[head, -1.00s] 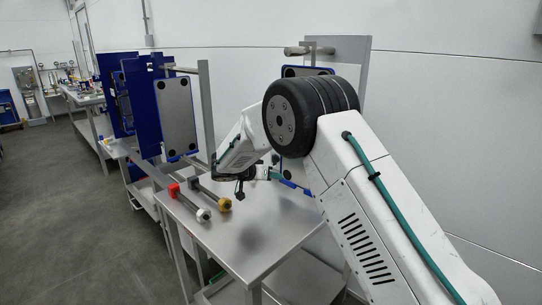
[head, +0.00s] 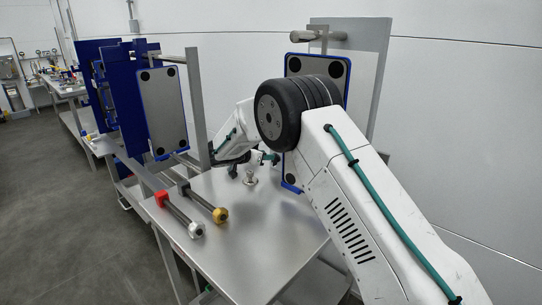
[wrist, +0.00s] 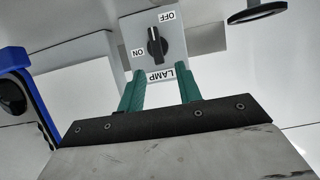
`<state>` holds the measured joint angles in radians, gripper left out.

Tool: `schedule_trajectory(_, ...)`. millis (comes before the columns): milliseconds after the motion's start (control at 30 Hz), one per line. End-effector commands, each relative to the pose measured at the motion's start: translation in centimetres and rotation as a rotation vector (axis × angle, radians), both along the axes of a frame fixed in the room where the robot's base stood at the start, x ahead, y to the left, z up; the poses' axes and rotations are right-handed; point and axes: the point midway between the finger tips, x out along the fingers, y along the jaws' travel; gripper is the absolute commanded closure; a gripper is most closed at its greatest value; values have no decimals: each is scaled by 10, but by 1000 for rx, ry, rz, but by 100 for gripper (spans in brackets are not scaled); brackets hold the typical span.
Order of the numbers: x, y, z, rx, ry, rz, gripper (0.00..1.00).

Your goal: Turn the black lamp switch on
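The black lamp switch (wrist: 157,46) is a rotary knob on a grey plate in the upper middle of the wrist view. The plate appears upside down, with OFF at upper right, ON at left and LAMP at the bottom. The knob's long axis runs nearly vertical in the picture, with a small light mark near its upper end. My gripper (wrist: 160,77) has two green fingers spread apart and empty; in the picture their tips lie below the knob, on either side of the LAMP label. In the head view my gripper (head: 262,158) is partly hidden, and I cannot make out the switch.
A metal table (head: 265,235) lies below my arm. On it are a red-ended rod (head: 182,217), a yellow-ended rod (head: 203,202) and a small metal piece (head: 250,178). A blue-edged plate (head: 165,108) stands at left; another blue-edged plate (head: 318,67) stands behind my arm.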

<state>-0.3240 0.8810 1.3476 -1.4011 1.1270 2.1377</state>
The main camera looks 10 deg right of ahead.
Motion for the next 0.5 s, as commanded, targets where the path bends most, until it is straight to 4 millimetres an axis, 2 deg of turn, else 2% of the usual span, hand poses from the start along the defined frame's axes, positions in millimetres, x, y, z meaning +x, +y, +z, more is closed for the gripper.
schedule_trajectory(100,10,-17,-8,-1,0,-2,65)
schedule_trajectory(233,19,-30,-15,0,2,-1,65)
schedule_trajectory(500,23,-35,-17,0,0,1,65)
